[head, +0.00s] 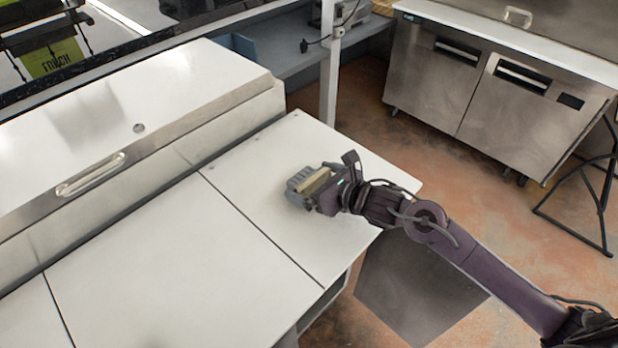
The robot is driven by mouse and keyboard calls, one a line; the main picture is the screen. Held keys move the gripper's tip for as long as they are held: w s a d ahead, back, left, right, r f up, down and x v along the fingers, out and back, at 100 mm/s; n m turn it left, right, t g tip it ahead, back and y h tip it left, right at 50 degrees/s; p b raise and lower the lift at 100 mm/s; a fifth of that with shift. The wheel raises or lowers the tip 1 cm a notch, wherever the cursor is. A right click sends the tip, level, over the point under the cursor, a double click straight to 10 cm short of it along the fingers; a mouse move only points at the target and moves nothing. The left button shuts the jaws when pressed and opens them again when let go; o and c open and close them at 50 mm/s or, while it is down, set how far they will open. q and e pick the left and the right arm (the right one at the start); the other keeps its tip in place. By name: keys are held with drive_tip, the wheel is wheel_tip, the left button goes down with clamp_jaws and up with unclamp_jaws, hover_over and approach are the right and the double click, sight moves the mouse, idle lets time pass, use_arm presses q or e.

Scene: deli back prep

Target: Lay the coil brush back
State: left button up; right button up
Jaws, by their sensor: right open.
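My right gripper (309,184) is over the right end of the white prep board (272,235), its arm coming in from the lower right. Its jaws are open. A small tan, bar-shaped piece (315,181) shows between or right beside its grey fingers. It may be part of the coil brush, but I cannot tell for sure. Whether the piece touches the board is hidden by the gripper. No other brush shows clearly. My left gripper is not in view.
The prep counter's closed steel lid (150,95) with a handle (90,174) lies behind the board. The board around the gripper is clear. A white post (329,75) stands beyond the counter. A steel undercounter cabinet (480,95) and a black stand (590,190) are at the right.

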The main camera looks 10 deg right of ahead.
drive_tip(key=shift+x, duration=0.85)
drive_tip(key=c, duration=1.1)
drive_tip(key=shift+o, duration=0.2)
drive_tip(key=shift+r, duration=0.1)
